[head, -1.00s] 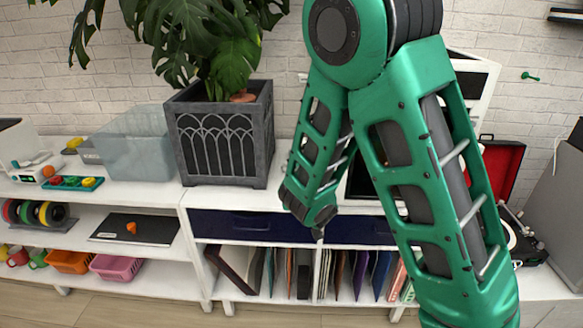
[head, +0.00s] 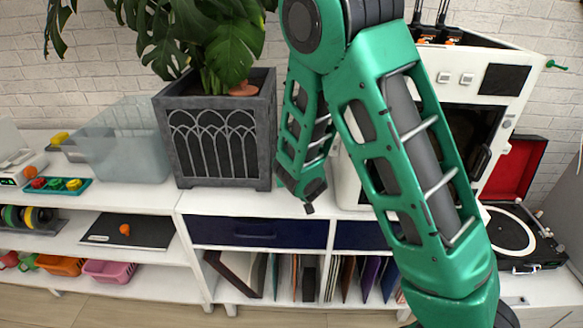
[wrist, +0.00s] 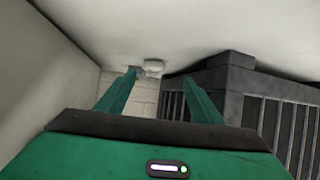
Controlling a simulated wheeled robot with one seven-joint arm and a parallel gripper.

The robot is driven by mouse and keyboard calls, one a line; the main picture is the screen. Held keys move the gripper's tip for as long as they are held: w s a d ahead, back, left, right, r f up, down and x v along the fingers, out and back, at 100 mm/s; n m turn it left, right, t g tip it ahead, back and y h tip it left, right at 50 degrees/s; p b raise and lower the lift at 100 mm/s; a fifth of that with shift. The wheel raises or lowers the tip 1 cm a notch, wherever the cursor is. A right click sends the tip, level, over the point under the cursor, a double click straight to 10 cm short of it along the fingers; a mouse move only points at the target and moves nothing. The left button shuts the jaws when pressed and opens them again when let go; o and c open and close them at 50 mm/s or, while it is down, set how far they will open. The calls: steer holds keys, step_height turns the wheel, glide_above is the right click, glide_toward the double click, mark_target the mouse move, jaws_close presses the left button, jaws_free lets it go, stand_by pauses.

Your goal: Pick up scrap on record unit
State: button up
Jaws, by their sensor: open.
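A small pale, rounded lump, apparently the scrap (wrist: 153,66), shows in the wrist view, resting against a white surface that appears to be the top of the record unit. The picture looks upside down there. My gripper (wrist: 160,77) is open, its two green fingers pointing toward the lump, one tip close to it. I cannot tell whether they touch. In the head view the record unit (head: 258,206) is a white cabinet with dark blue drawers and records below. My arm's lower end is between planter and white machine; the scrap and fingertips cannot be made out there.
A grey planter (head: 224,140) with a leafy plant stands close on the left of the arm's end. A white box-shaped machine (head: 462,78) stands on the right. A record player (head: 510,232) with red lid is farther right. A clear bin (head: 122,150) is at left.

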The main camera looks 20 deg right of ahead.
steer(key=shift+d+r+x, duration=0.1)
steer(key=shift+d+x, duration=0.1)
steer(key=shift+x, duration=0.95)
steer(key=shift+d+r+x, duration=0.1)
steer(key=shift+d+x, duration=0.1)
steer(key=shift+x, duration=1)
steer(key=shift+d+x, duration=0.2)
steer(key=shift+x, duration=0.95)
steer(key=c, duration=1.4)
